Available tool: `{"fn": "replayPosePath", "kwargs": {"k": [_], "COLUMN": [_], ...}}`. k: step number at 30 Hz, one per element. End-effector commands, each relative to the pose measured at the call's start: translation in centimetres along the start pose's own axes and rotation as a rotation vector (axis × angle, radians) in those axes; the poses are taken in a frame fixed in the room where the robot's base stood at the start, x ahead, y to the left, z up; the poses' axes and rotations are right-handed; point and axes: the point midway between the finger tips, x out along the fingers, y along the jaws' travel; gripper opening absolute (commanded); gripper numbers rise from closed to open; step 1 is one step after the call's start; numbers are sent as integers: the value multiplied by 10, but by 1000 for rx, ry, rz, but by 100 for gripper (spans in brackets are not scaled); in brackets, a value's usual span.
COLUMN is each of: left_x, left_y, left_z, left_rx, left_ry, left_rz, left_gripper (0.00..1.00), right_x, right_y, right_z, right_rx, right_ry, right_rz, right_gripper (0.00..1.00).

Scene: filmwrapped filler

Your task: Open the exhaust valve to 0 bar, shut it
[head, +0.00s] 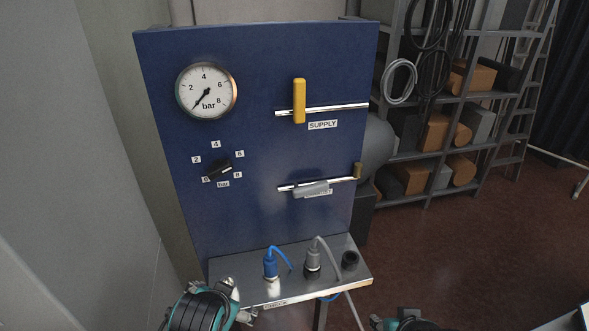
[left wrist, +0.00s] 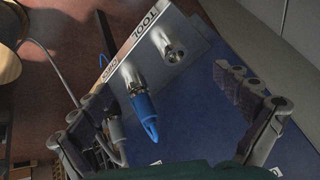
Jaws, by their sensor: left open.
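The exhaust valve's grey lever (head: 310,189) lies roughly along its metal pipe on the blue panel, partly covering its label. The round gauge (head: 206,91) has its needle at the lower left, about 0 bar. The yellow supply lever (head: 299,101) stands upright across its pipe. A black knob (head: 218,171) sits inside a 0 to 8 bar scale. My left gripper (left wrist: 162,86) is open, its fingers apart near the shelf plugs, and it is below the panel in the head view (head: 243,314). My right gripper (head: 400,322) shows only partly at the bottom edge; its fingers are unclear.
A metal shelf (head: 240,285) juts out below the panel. Storage racks (head: 440,155) stand behind at right. The space in front of the levers is clear.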

Motion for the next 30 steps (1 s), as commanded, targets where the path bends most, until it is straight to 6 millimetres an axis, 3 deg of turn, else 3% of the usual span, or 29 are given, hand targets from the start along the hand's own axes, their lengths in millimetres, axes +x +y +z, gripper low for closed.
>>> {"fn": "replayPosePath", "kwargs": {"k": [4, 8, 11, 15, 18, 22, 26, 30], "left_x": [13, 20, 19, 9, -2, -11, -10, 2], "left_y": [-12, -6, 13, 55, 85, 108, 111, 99], "left_z": [-61, -124, -176, -235, -261, -278, -285, -297], "left_rx": [581, 1100, 1469, 1878, 2063, 2183, 2214, 2213], "left_ry": [-20, -59, -109, -207, -283, -356, -382, -385], "left_rz": [-177, -377, -558, -823, -982, -1108, -1144, -1142], "left_gripper": [100, 100, 100, 100, 100, 100, 100, 100], "right_x": [-7, -11, -14, -18, -20, -21, -20, -17], "right_y": [0, 0, 0, 0, 0, 0, 0, 0], "right_z": [-5, -8, -10, -13, -14, -15, -14, -12], "right_rx": [0, 0, 0, 0, 0, 0, 0, 0], "right_ry": [0, 0, 0, 0, 0, 0, 0, 0], "right_rz": [0, 0, 0, 0, 0, 0, 0, 0], "right_gripper": [40, 40, 40, 40, 40, 40, 40, 40]}}
